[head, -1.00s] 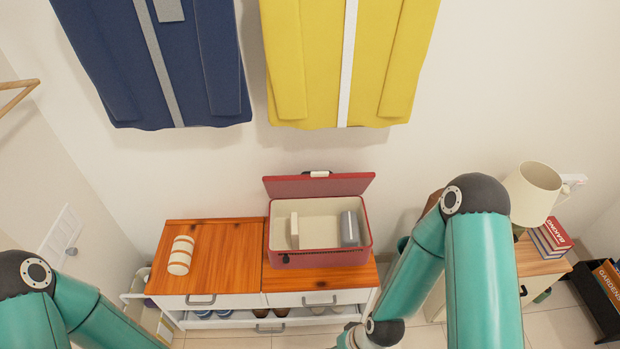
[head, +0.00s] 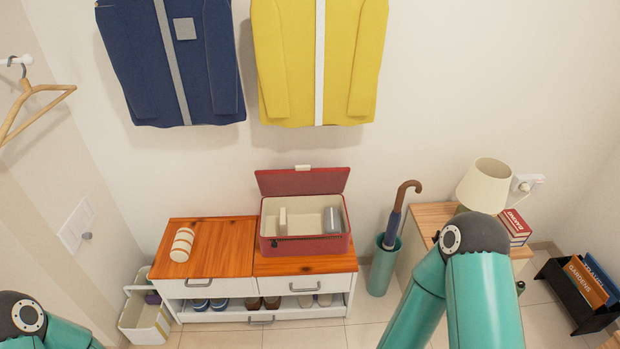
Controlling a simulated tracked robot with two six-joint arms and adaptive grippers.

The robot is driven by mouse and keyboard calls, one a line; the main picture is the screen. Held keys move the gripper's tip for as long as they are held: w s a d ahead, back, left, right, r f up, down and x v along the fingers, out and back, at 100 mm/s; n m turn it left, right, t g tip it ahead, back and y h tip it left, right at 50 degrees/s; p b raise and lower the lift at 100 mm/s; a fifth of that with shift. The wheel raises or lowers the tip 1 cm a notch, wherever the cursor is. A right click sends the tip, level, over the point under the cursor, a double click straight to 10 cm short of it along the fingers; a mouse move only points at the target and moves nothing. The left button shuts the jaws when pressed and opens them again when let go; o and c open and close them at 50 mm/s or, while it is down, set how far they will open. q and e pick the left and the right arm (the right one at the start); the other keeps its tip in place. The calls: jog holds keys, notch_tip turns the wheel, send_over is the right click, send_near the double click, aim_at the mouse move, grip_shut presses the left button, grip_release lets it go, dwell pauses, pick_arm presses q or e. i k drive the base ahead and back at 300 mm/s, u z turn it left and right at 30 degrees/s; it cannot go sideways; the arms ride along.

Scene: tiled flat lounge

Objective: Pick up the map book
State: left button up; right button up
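I cannot tell which book is the map book. A black rack (head: 572,301) on the floor at the far right holds an orange book (head: 587,283) marked GARDENS and a blue book (head: 601,277) whose lettering is hard to read. A stack of red-covered books (head: 514,227) lies on the wooden cabinet beside the lamp. Both my arms enter from the bottom of the head view, but both grippers are out of frame.
A wooden-topped shoe bench (head: 208,248) carries a striped roll (head: 181,245) and an open red box (head: 305,246). A teal umbrella stand (head: 380,275) stands between it and the cabinet (head: 431,217) with the lamp (head: 485,186).

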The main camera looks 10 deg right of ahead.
aim_at(284, 230)
jog(key=z, duration=0.3)
jog(key=i, duration=0.95)
jog(key=z, duration=0.05)
